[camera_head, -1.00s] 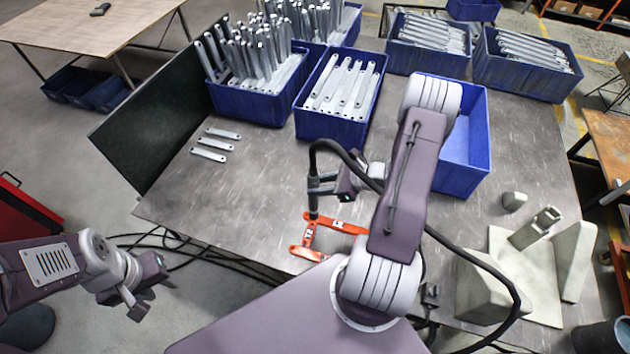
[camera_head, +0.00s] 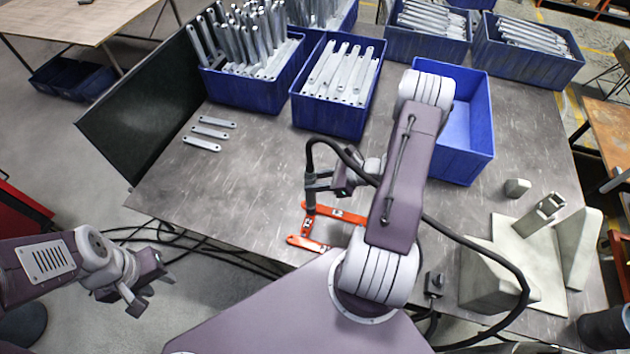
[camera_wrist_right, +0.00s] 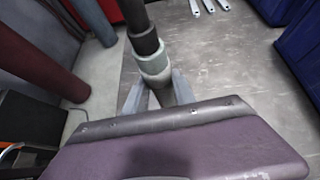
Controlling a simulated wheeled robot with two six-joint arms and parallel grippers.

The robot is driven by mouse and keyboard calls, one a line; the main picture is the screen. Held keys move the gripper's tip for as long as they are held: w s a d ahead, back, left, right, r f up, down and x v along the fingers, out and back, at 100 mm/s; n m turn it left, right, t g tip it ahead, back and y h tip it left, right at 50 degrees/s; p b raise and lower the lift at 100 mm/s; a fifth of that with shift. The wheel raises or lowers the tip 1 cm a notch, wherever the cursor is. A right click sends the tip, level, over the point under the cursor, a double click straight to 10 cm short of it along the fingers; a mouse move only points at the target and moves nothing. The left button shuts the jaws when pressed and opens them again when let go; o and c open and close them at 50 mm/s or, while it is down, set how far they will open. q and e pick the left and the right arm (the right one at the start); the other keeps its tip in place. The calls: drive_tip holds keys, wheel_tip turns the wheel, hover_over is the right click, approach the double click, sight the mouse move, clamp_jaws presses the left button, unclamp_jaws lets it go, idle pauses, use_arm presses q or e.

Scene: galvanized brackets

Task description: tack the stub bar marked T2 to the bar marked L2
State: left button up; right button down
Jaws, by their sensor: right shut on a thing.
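Orange-red bars lie flat on the table in the head view, in front of my column. One long bar (camera_head: 346,216) runs to the right under my right arm, which hides its far end. A short piece (camera_head: 307,226) joins its left end to another bar (camera_head: 305,243) nearer me. White marks show on them, too small to read, so I cannot tell T2 from L2. My right gripper (camera_head: 338,182) is shut on a dark welding torch (camera_head: 311,190), also seen in the right wrist view (camera_wrist_right: 148,45). The torch's tip is at the bars' left corner; contact is unclear. My left gripper (camera_head: 150,287) is open and empty, off the table.
Three grey brackets (camera_head: 208,133) lie at the table's left. Blue bins of grey bars (camera_head: 338,115) line the back, with an emptier blue bin (camera_head: 466,150) behind my right arm. Grey blocks on a plate (camera_head: 525,260) stand right. The torch cable loops over my right arm.

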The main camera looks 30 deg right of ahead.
sight(315, 174)
drive_tip(key=shift+d+f, duration=0.1)
drive_tip(key=shift+f+b, duration=0.25)
drive_tip(key=shift+b, duration=0.05)
drive_tip(key=shift+s+f, duration=0.1)
idle(1.8)
wheel_tip(315, 174, up, 5)
drive_tip(key=p, duration=0.4)
drive_tip(key=shift+r, duration=0.2)
drive_tip(key=shift+f, duration=0.1)
